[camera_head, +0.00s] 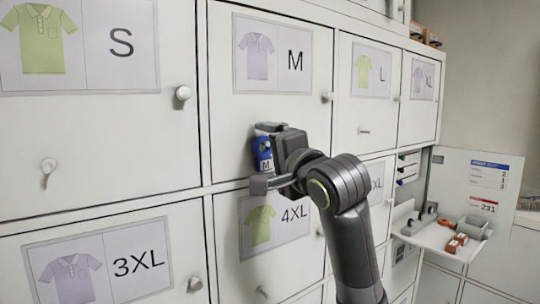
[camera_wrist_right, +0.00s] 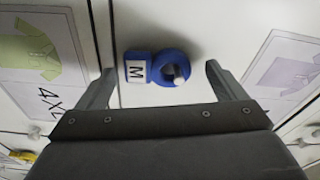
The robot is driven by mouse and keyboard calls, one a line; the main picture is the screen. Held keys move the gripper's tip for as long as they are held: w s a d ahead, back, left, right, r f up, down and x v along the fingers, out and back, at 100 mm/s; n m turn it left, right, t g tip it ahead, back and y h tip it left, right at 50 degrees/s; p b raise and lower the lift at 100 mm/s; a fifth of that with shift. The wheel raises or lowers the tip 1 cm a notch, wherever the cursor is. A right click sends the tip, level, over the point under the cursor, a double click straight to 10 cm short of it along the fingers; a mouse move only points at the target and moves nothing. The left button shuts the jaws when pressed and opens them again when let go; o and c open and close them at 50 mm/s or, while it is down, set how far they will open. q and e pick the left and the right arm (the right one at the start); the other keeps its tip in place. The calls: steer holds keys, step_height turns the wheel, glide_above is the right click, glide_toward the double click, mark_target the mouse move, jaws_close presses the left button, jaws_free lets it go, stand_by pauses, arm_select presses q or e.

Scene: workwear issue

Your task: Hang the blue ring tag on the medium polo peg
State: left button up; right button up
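The blue ring tag (camera_head: 262,147), with a white label marked M, is at the lower part of the door with the lilac polo and M sign (camera_head: 272,54). In the right wrist view the tag (camera_wrist_right: 148,67) lies close to the door. A white peg tip (camera_wrist_right: 179,79) shows at the ring's hole, and the ring appears to hang around that peg with its label downward. My right gripper (camera_wrist_right: 160,69) is open. Its fingers stand apart on either side of the tag, with visible gaps. In the head view the gripper hides part of the tag and the peg's base. My left gripper is not in view.
Other doors carry polo signs, knobs and pegs, such as the S door's peg (camera_head: 48,166) and the M door's knob (camera_head: 328,97). A small shelf (camera_head: 440,236) with a grey bin and red-brown items juts out at right. A 4XL sign (camera_head: 275,222) is below.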

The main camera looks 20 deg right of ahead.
steer(key=s+d+b, duration=0.1)
steer(key=s+b, duration=0.1)
steer(key=s, duration=0.6)
steer(key=s+d+b, duration=0.2)
steer(key=s, duration=0.7)
steer(key=shift+d+f+b, duration=0.25)
steer(key=shift+f+b, duration=0.05)
steer(key=shift+b, duration=0.1)
